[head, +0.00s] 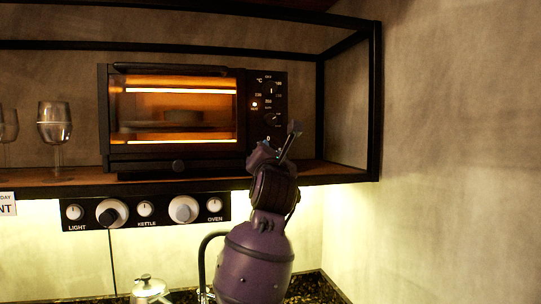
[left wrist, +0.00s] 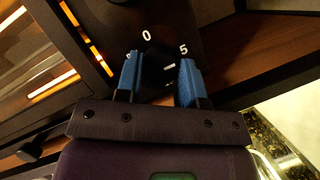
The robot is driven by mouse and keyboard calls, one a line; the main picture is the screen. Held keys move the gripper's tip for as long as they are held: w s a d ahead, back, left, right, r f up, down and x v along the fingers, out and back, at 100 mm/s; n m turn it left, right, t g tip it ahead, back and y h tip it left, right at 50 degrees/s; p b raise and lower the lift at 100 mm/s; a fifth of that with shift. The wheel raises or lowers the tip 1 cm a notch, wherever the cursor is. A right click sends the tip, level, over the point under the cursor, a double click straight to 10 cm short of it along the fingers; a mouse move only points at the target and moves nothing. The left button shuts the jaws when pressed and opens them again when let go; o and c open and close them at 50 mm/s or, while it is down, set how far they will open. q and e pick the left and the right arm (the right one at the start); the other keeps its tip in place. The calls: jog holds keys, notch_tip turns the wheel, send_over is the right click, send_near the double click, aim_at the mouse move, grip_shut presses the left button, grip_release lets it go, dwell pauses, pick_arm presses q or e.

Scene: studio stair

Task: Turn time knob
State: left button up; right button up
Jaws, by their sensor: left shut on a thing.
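The toaster oven (head: 180,120) stands on the shelf, its window glowing orange, with a black control panel at its right side. The time knob (left wrist: 158,74) is dark and sits below the 0 mark, with a 5 to its right in the left wrist view. My left gripper (head: 277,146) is at the lower part of the panel and hides this knob in the head view. In the left wrist view my left gripper (left wrist: 160,64) has its blue fingers on either side of the knob, shut on it. My right gripper is not in view.
Two upper dials, including one (head: 270,88), sit above on the panel. Wine glasses (head: 54,123) stand left on the shelf (head: 80,178). A black frame post (head: 374,100) stands at the right. Below are a knob strip (head: 146,210), a kettle (head: 147,288) and a faucet (head: 203,260).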

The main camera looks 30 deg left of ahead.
pick_arm(q)
jog(key=shift+f, duration=0.1)
jog(key=o, duration=0.9)
jog(key=b+v, duration=0.2)
jog(key=v, duration=0.8)
jog(key=shift+s+d, duration=0.25)
jog(key=shift+s, duration=0.05)
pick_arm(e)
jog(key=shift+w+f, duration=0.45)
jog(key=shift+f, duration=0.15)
pick_arm(q)
jog(key=shift+f, duration=0.1)
